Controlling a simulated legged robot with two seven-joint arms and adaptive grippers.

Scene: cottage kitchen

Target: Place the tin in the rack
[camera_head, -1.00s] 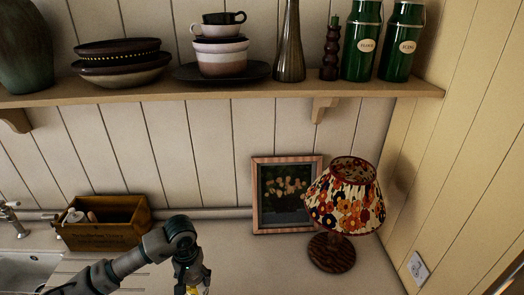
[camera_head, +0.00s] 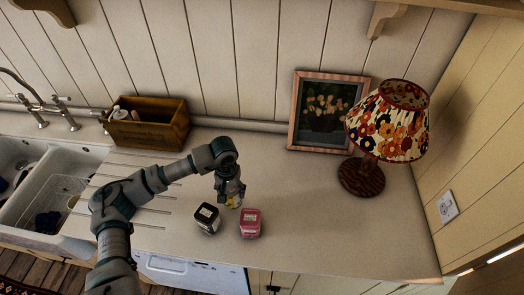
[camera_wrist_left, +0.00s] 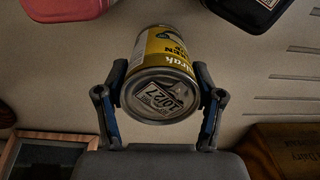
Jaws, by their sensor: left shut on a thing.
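My left gripper (camera_head: 231,191) is shut on a yellow tin (camera_head: 234,203) over the countertop, left of the lamp. In the left wrist view, the two fingers of my left gripper (camera_wrist_left: 160,100) press on the sides of the tin (camera_wrist_left: 163,48). Its metal end with stamped lettering faces the camera, and its yellow label shows beyond. I cannot tell whether the tin touches the counter. My right gripper is not in view.
A dark container (camera_head: 207,218) and a pink one (camera_head: 250,223) stand just in front of the tin. A wooden crate (camera_head: 148,132), picture frame (camera_head: 322,115), and floral lamp (camera_head: 388,130) stand behind. The sink (camera_head: 52,205) is at left. The counter's right side (camera_head: 345,235) is clear.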

